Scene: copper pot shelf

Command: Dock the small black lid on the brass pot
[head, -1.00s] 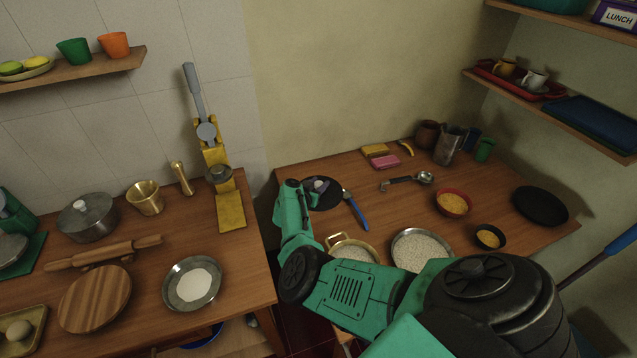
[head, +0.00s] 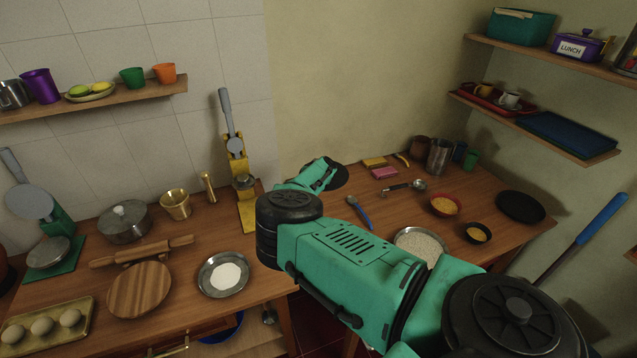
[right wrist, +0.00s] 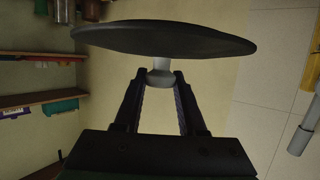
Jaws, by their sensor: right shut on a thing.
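The small black lid (right wrist: 165,38) is held level in my right gripper (right wrist: 161,78), whose fingers are shut on its pale grey knob in the right wrist view. In the head view the lid (head: 338,177) shows partly behind my right wrist, raised near the wall corner above the back left of the right table. My right fingers are hidden there. The brass pot is hidden behind my right arm in the head view. My left gripper is not in view.
The right table holds a blue-handled tool (head: 360,212), a pan of white grains (head: 420,243), a red bowl (head: 445,205) and a larger black disc (head: 520,206). A yellow press (head: 245,205) stands on the left counter. Shelves (head: 540,125) jut out at right.

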